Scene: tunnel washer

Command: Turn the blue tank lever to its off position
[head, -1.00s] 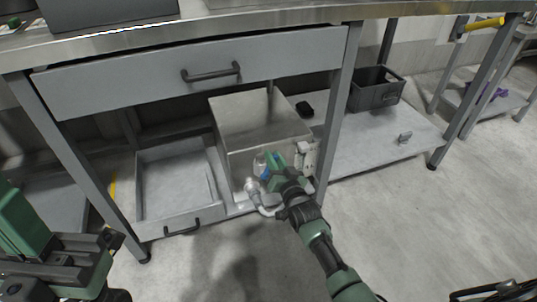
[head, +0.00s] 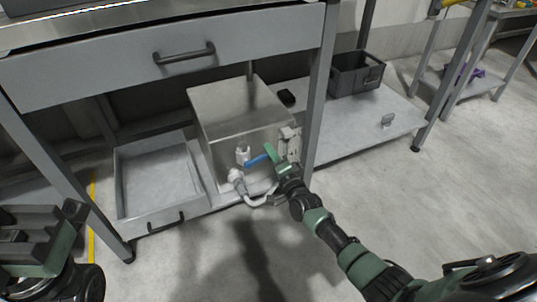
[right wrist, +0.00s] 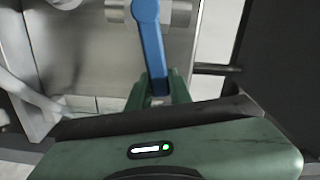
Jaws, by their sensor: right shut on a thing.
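The blue lever (head: 257,160) sits on a valve at the front of the metal tank (head: 240,110), under the workbench. In the head view its handle extends to the right, nearly level and slightly raised. My right gripper (head: 272,158) is shut on the handle's free end. In the right wrist view the blue lever (right wrist: 150,48) runs down between the green fingers of my right gripper (right wrist: 158,92). My left gripper (head: 45,235) is at the lower left, away from the tank; its jaw opening is unclear.
A white pipe fitting (head: 237,176) is beside the lever, and a pale box (head: 289,143) is on the tank front. An open drawer (head: 150,222) lies left of the tank. A bench leg (head: 318,100) stands close on the right. A dark crate (head: 356,76) stands further right.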

